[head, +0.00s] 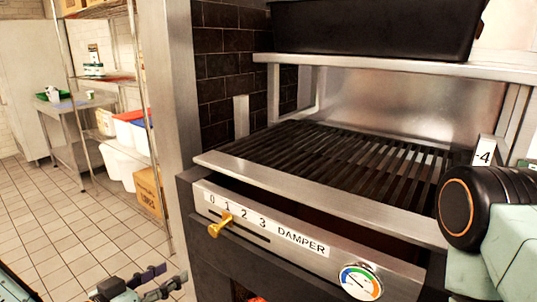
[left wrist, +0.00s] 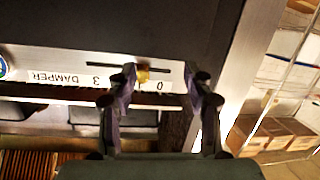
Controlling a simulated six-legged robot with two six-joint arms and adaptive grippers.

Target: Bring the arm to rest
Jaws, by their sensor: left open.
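My left gripper (head: 168,279) is low in the head view, in front of the grill cabinet and below and left of the damper lever. Its fingers are apart with nothing held. In the left wrist view the open fingers (left wrist: 161,72) frame the brass damper knob (left wrist: 142,74), which shows beyond them; I cannot tell the exact gap. In the head view the brass damper lever (head: 220,225) sits in its slot near the 1 mark, under the 0-to-3 scale (head: 237,210). My right gripper is out of view; the mint-and-black arm part at right appears mine.
The grill grate (head: 330,155) has a steel front ledge (head: 300,189) above the damper panel. A round dial gauge (head: 360,281) is right of the lever. A wire shelf rack (head: 148,120) with bins and a cardboard box (head: 149,191) stands left. The tiled floor (head: 75,225) is clear.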

